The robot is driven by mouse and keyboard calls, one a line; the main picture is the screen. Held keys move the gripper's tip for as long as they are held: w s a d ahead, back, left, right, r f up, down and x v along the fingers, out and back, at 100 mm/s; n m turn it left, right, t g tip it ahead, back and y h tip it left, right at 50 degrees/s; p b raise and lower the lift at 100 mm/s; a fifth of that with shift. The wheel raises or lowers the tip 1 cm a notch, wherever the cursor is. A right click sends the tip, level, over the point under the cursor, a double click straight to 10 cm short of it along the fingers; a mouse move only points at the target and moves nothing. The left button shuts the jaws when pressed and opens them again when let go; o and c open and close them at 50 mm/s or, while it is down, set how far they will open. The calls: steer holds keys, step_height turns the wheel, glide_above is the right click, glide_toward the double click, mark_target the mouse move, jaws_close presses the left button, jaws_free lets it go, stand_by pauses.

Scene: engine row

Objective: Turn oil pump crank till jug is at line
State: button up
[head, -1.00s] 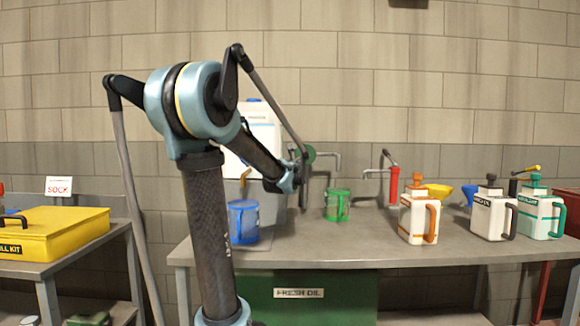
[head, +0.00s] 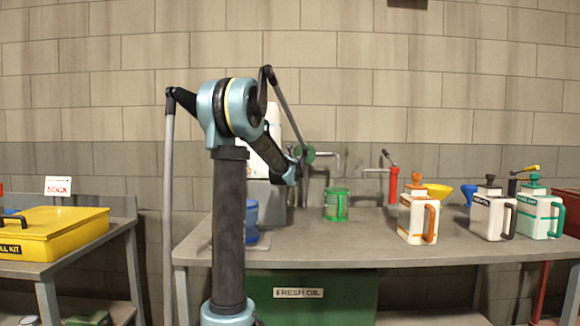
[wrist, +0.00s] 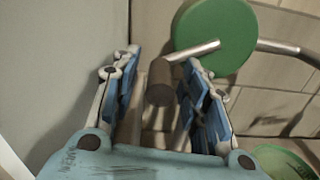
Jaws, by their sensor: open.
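The oil pump shows as a green disc (head: 309,153) with a metal spout (head: 331,155) at the back of the bench. A green see-through jug (head: 337,204) stands below the spout; its oil level and line cannot be made out. In the wrist view, the green disc (wrist: 215,36) carries a silver crank arm (wrist: 205,50) ending in a dark round grip (wrist: 160,82). My gripper (wrist: 161,64) is open, with the grip between its blue-padded fingers, apparently not clamped. Part of the green jug (wrist: 283,162) shows at lower right. In the head view my arm hides the crank grip.
A blue jug (head: 251,215) stands on the bench, partly behind my arm. A red hand pump (head: 394,185) is to the right, with white jugs (head: 417,219) and funnels beyond. A grey wall or panel (wrist: 65,70) is close on the gripper's left.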

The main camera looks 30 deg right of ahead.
steer(key=shift+w+d, duration=0.2)
steer(key=shift+w, duration=0.1)
jaws_close()
